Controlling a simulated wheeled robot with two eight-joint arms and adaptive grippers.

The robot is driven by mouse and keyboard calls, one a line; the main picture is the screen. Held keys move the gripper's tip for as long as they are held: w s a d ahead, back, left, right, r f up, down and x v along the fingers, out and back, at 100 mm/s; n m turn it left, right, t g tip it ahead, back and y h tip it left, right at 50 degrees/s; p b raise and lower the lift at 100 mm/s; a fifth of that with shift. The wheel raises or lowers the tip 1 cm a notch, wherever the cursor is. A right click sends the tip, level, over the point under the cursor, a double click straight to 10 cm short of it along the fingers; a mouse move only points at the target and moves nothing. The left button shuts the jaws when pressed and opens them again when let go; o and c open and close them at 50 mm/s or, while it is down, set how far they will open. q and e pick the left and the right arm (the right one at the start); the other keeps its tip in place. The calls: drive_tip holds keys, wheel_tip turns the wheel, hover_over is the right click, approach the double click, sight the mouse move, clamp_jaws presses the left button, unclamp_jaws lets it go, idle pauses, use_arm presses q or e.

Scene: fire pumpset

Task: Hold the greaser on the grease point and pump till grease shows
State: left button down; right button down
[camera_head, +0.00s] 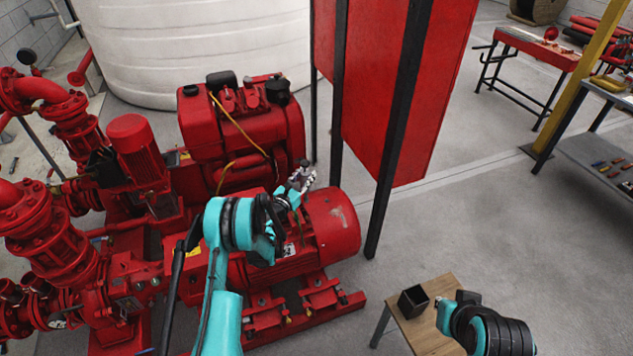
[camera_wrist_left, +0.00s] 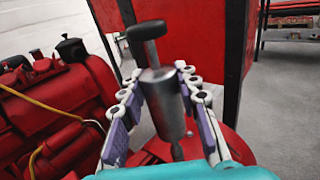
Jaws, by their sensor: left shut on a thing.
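The greaser (camera_wrist_left: 163,103) is a silver cylinder with a dark T-shaped handle at its upper end and a narrow tip at its lower end. My left gripper (camera_wrist_left: 162,97) is shut around its body, one jaw on each side. In the head view, my left gripper (camera_head: 301,180) holds the greaser above the red electric motor (camera_head: 335,222). The tip points down toward the motor. I cannot make out the grease point or whether the tip touches it. No grease shows.
A red engine (camera_head: 240,125) stands behind the motor, with red pumps and pipes at left. A tall red panel (camera_head: 400,90) on black posts stands close behind the gripper. A small wooden table (camera_head: 425,330) holds a black box (camera_head: 413,301). Open floor lies at right.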

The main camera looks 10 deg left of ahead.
sight(305, 195)
idle(0.3)
use_arm(q)
drive_tip(key=shift+b, duration=0.3)
wheel_tip(305, 195, down, 2)
drive_tip(key=shift+f+b, duration=0.25)
drive_tip(key=shift+b, duration=0.9)
drive_tip(key=shift+f, duration=3.65)
